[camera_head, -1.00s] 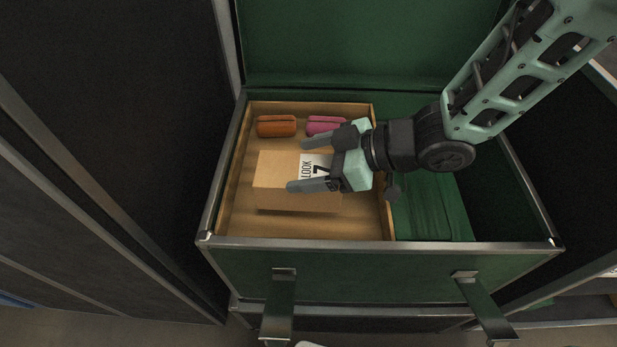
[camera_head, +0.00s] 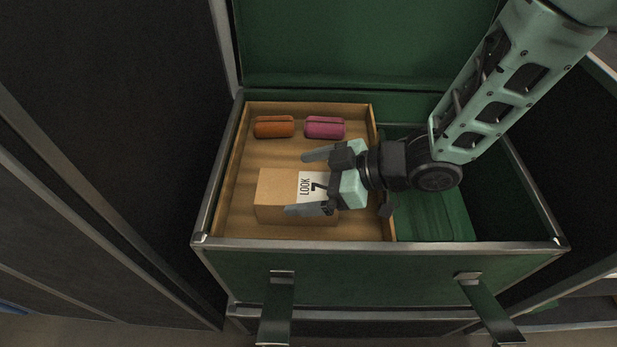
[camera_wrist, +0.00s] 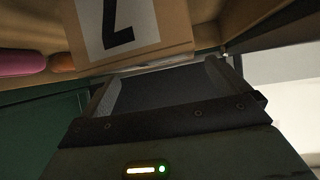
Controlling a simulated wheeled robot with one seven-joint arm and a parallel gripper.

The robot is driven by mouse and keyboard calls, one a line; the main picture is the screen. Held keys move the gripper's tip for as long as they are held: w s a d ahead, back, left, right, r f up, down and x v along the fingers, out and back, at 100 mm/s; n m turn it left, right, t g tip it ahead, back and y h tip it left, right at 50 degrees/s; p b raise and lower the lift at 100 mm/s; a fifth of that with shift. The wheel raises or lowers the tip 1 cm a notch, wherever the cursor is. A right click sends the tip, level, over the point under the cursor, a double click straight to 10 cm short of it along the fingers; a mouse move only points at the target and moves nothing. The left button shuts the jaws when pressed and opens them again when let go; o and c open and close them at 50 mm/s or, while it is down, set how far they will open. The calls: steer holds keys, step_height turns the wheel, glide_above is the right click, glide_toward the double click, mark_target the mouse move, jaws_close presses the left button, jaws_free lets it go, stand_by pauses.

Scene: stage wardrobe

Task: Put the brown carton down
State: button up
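The brown carton (camera_head: 276,190) has a white label reading LOOK 7. It sits level inside the shallow tan tray (camera_head: 235,190), in the tray's front half, and appears to rest on its floor. My gripper (camera_head: 312,182) is open over the carton's right part. One finger is beyond the carton's far edge with a visible gap; the other is in front of its near side. In the wrist view the fingers (camera_wrist: 163,90) are wide apart, and the labelled carton (camera_wrist: 178,22) shows past them. The near finger hides part of the carton's front.
An orange case (camera_head: 273,127) and a pink case (camera_head: 324,128) lie along the tray's back. The tray fills the left of a green metal-edged trunk (camera_head: 380,270); green cloth (camera_head: 432,215) lies at its right. The raised green lid (camera_head: 365,45) stands behind.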

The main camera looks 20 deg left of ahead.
steer(key=shift+r, duration=0.2)
steer(key=p+v, duration=0.3)
steer(key=v, duration=0.9)
steer(key=w+d+r+m+t+h, duration=0.3)
steer(key=d+r+m+t+h, duration=0.15)
steer(key=d+m+h, duration=0.2)
steer(key=s+d+r+m+g+h, duration=0.2)
steer(key=s+d, duration=0.1)
steer(key=s, duration=0.4)
steer(key=s+d+r+m+g+h, duration=0.1)
steer(key=s+d+m+g+h, duration=0.1)
steer(key=s, duration=0.6)
steer(key=shift+s+d+r+h, duration=0.35)
steer(key=shift+d+h, duration=0.3)
steer(key=shift+d, duration=0.35)
steer(key=shift+w+m, duration=0.1)
steer(key=shift+m, duration=0.15)
